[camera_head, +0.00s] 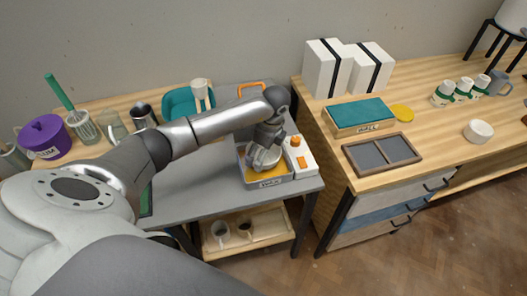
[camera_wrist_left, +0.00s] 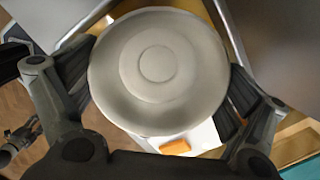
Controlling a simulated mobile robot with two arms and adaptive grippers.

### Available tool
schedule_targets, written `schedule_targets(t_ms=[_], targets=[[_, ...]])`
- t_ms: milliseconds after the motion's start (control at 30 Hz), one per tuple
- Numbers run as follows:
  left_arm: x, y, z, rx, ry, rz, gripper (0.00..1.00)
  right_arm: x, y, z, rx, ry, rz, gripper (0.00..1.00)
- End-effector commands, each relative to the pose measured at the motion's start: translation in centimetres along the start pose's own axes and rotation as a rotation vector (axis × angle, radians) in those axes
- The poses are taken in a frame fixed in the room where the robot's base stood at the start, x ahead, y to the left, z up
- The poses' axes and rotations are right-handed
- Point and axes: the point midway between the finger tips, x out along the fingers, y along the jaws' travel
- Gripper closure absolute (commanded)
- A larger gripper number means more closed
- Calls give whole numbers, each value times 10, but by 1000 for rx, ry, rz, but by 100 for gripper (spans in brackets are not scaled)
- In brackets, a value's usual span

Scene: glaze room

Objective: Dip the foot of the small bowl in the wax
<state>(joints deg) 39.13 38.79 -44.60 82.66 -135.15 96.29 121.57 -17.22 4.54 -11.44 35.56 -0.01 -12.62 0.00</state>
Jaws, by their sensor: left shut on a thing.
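The small bowl (camera_head: 265,157) is pale grey-white and is held over the wax pan. In the left wrist view the bowl (camera_wrist_left: 158,70) fills the middle, with its round centre ring facing the camera. My left gripper (camera_head: 262,146) is shut on the bowl, its fingers on either side of the rim. The wax pan (camera_head: 270,183) is a grey tray with yellow wax (camera_head: 256,176) inside and a label on its front. The bowl hides part of the wax. I cannot tell whether the bowl's underside touches the wax.
A white control box with an orange button (camera_head: 300,160) adjoins the pan's right side. A teal basin (camera_head: 180,104) stands behind my arm. The wooden bench holds a divided tray (camera_head: 382,154), a teal-topped box (camera_head: 358,117) and a white bowl (camera_head: 478,131). Mugs stand on the shelf (camera_head: 265,238) below.

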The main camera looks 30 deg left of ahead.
Motion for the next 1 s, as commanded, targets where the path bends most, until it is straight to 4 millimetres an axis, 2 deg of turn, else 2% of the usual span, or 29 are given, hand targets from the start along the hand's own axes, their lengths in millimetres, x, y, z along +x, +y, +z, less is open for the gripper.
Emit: schedule_targets(t_ms=[1000], targets=[[12, 0, -2, 0, 0, -1, 34, 9, 0, 1, -1, 0, 0, 47]])
